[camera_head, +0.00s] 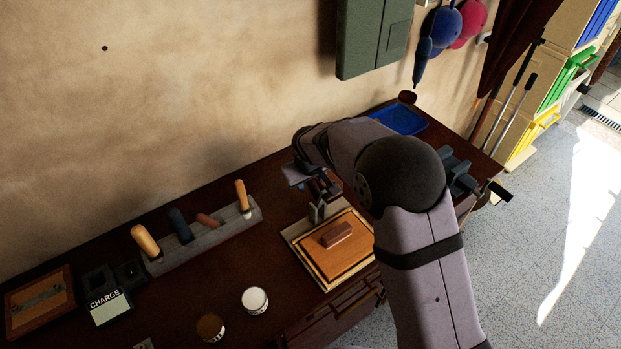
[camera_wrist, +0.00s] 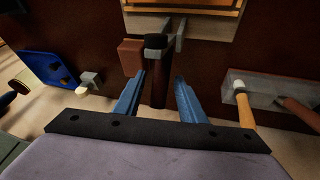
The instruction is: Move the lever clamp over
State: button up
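The lever clamp shows in the wrist view as a dark round handle (camera_wrist: 157,88) with a grey metal bracket (camera_wrist: 181,36) at its far end. The bracket also shows in the head view (camera_head: 316,212), at the back edge of a framed wooden panel (camera_head: 355,258). My gripper (camera_wrist: 160,79) is open, with one blue finger on each side of the handle. Gaps show between the fingers and the handle. In the head view my gripper (camera_head: 325,188) is just above the bracket, and my arm hides part of the area.
A tool rack (camera_head: 205,238) stands to the left, with several handles upright. A blue tray (camera_head: 400,119) and a grey vise-like piece (camera_head: 457,172) lie to the right. A brown block (camera_head: 337,235) rests on the panel. A reddish block (camera_wrist: 131,56) is close beside the handle.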

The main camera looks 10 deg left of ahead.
jog(key=shift+w+f, duration=0.1)
jog(key=shift+f, duration=0.15)
grip_shut()
